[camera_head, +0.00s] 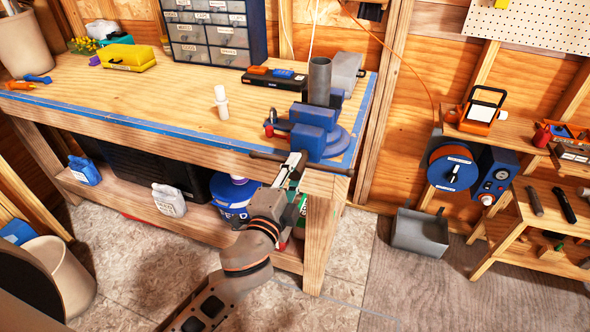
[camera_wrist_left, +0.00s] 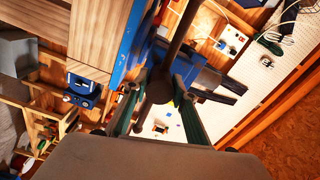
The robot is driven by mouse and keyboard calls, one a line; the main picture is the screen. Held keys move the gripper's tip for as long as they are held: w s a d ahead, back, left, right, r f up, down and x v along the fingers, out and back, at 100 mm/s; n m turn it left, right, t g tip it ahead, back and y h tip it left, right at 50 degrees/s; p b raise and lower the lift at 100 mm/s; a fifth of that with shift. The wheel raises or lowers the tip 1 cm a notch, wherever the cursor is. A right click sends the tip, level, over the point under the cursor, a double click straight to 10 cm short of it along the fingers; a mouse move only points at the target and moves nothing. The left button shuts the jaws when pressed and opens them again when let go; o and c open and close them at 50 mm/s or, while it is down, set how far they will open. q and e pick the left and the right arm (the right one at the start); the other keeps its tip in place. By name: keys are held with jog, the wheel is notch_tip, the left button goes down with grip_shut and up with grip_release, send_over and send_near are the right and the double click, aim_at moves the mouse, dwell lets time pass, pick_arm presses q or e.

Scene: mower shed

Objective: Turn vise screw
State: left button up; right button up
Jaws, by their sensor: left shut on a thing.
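The blue vise (camera_head: 318,135) is mounted at the right front corner of the workbench. Its dark handle bar (camera_head: 335,168) sticks out past the bench's front edge and lies nearly level. My left gripper (camera_head: 292,162) reaches up from below and is shut at the vise screw in front of the bench. In the left wrist view, the two green-edged fingers stand on both sides of the dark round screw head (camera_wrist_left: 160,88), with the handle bar running upward from it. The exact finger contact is partly hidden. My right gripper is not in view.
On the workbench (camera_head: 150,90) stand a grey pipe (camera_head: 320,80) by the vise, a white bottle (camera_head: 221,103), and a drawer cabinet (camera_head: 210,30). Jugs sit on the shelf below. A grey bin (camera_head: 420,232) stands on the floor to the right. Floor between is clear.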

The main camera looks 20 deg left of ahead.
pick_arm(q)
jog(key=m, duration=0.4)
jog(key=shift+s+f+m, duration=0.1)
jog(key=shift+f+m, duration=0.05)
jog(key=shift+m, duration=0.15)
jog(key=m, duration=0.3)
jog(key=shift+m, duration=0.4)
jog(key=m, duration=0.4)
jog(key=shift+d, duration=0.1)
jog(key=shift+m, duration=1.9)
jog(key=o, duration=0.8)
jog(key=shift+o, duration=1.3)
jog(key=shift+s, duration=0.1)
